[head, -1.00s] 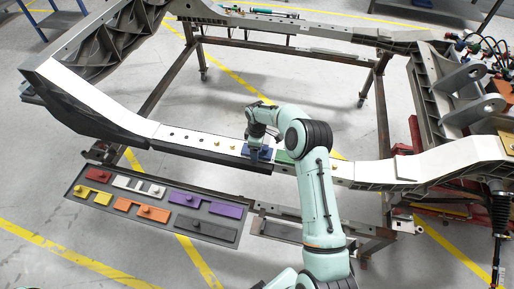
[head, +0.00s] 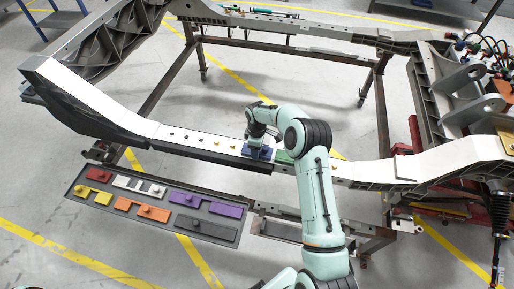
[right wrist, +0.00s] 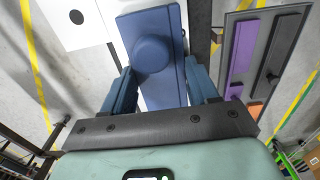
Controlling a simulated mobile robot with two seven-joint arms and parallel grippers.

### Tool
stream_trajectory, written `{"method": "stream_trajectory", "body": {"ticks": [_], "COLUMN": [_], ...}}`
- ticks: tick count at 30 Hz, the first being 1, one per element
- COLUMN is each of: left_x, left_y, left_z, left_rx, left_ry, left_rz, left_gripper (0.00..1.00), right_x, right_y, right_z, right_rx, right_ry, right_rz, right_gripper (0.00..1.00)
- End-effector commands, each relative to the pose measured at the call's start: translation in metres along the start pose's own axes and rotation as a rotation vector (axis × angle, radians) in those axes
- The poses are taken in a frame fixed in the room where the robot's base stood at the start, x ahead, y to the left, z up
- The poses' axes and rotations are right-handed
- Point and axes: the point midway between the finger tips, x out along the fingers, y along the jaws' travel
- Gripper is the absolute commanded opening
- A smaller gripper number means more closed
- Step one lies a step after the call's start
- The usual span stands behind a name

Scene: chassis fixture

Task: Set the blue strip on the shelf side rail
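The blue strip (head: 257,153) lies along the near white rail (head: 200,139), just left of the green strip (head: 284,157). My right gripper (head: 257,143) is over it, pointing down. In the right wrist view, the blue strip (right wrist: 160,85) has a round knob. The fingers of my right gripper (right wrist: 160,65) stand apart on either side of the strip, wider than the knob; they look open. Whether a fingertip touches the strip's edge is hard to tell. My left gripper is not in view.
A dark tray (head: 180,228) below the rail holds several strips: red, white, yellow, orange, purple and dark grey. Brass pins (head: 217,143) stand on the rail left of the blue strip. The frame's middle is open floor.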

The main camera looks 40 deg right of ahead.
Motion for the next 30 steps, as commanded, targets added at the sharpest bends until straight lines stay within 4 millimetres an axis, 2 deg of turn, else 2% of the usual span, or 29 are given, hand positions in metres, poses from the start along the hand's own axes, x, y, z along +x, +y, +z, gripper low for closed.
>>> {"method": "stream_trajectory", "body": {"ticks": [5, 30], "left_x": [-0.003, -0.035], "left_y": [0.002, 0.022], "left_z": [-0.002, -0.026], "left_rx": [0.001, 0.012], "left_ry": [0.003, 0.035], "left_rz": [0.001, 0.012], "left_gripper": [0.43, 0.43], "right_x": [-0.008, -0.089], "right_y": [0.001, 0.001], "right_z": [-0.001, -0.001], "right_rx": [0.000, 0.000], "right_ry": [0.001, 0.002], "right_rz": [0.002, 0.002], "right_gripper": [0.10, 0.10]}}
